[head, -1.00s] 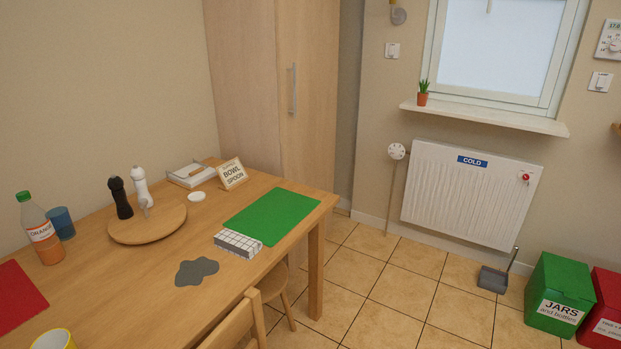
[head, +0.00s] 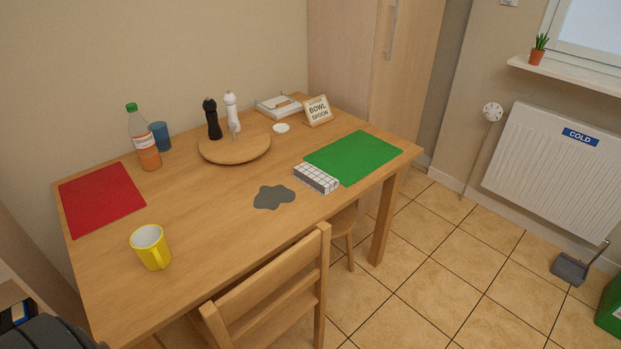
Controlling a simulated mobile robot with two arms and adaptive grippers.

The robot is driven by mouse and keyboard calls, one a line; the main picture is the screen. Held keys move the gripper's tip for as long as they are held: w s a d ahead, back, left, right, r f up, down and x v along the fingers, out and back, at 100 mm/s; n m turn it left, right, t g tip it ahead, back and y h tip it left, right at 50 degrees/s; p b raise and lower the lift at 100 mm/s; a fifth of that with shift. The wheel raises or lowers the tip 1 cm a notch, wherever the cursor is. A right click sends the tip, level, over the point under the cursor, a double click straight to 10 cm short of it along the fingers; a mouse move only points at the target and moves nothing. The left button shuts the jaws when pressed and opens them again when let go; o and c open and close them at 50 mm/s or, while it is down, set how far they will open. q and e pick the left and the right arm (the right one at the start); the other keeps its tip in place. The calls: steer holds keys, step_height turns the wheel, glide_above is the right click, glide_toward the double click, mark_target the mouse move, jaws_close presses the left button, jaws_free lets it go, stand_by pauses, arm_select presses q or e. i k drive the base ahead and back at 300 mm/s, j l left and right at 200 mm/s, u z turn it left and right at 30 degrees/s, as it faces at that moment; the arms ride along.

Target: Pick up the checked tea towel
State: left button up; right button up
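The checked tea towel (head: 316,178) is a small folded block, white with dark grid lines. It lies on the wooden table (head: 205,230) near its front edge, at the near left corner of the green placemat (head: 354,157). Its top and near side show, and nothing covers it. Neither of my grippers can be made out in the head view.
A grey spill-like patch (head: 274,197) lies left of the towel. A wooden chair (head: 270,290) stands at the table's front edge. A yellow mug (head: 150,247), red placemat (head: 102,198), orange bottle (head: 145,138) and round board (head: 235,146) occupy the left and back.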

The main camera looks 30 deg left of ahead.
mark_target(313, 177)
steer(key=i+u, duration=0.1)
steer(key=u, duration=0.7)
